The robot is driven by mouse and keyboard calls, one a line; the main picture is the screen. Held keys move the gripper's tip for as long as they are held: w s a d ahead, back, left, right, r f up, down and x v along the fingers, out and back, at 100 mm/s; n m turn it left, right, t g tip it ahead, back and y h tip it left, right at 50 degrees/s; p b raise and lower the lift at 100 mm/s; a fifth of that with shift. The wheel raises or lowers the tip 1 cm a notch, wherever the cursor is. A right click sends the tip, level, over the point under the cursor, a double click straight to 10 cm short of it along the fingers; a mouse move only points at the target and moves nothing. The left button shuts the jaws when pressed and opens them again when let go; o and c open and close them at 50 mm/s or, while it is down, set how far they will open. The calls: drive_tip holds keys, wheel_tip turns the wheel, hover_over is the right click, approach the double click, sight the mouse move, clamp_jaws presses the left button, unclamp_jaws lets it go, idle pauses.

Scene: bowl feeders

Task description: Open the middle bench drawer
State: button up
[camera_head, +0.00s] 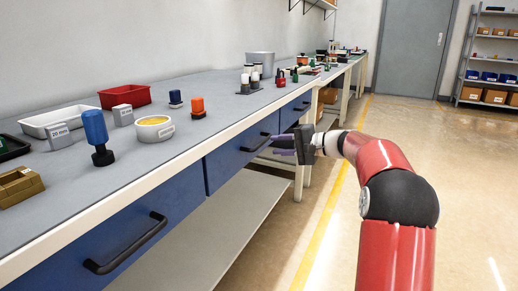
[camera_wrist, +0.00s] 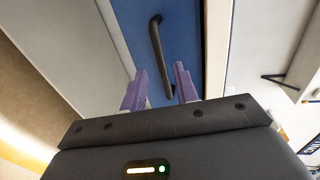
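The middle bench drawer (camera_head: 228,159) is a blue front below the bench top, and it looks closed. Its dark bar handle (camera_head: 257,142) is on the right part of that front. My gripper (camera_head: 276,146) is beside the handle, pointing at the drawer front. In the wrist view, two purple fingers (camera_wrist: 160,82) are spread apart. The dark handle (camera_wrist: 156,42) stands against the blue front (camera_wrist: 185,35), and its lower end lies between the fingers in the picture. I cannot tell whether the fingers touch it.
A nearer blue drawer (camera_head: 82,262) with a long handle and a farther blue drawer (camera_head: 293,110) flank the middle one. A lower shelf (camera_head: 222,222) runs underneath. The bench top (camera_head: 200,143) holds trays, tools and blocks. The floor (camera_head: 445,150) to the right is clear.

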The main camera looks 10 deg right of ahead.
sight(261, 145)
drive_tip(key=x, duration=0.7)
drive_tip(key=shift+w+a, duration=0.1)
drive_tip(key=shift+a, duration=0.05)
clamp_jaws()
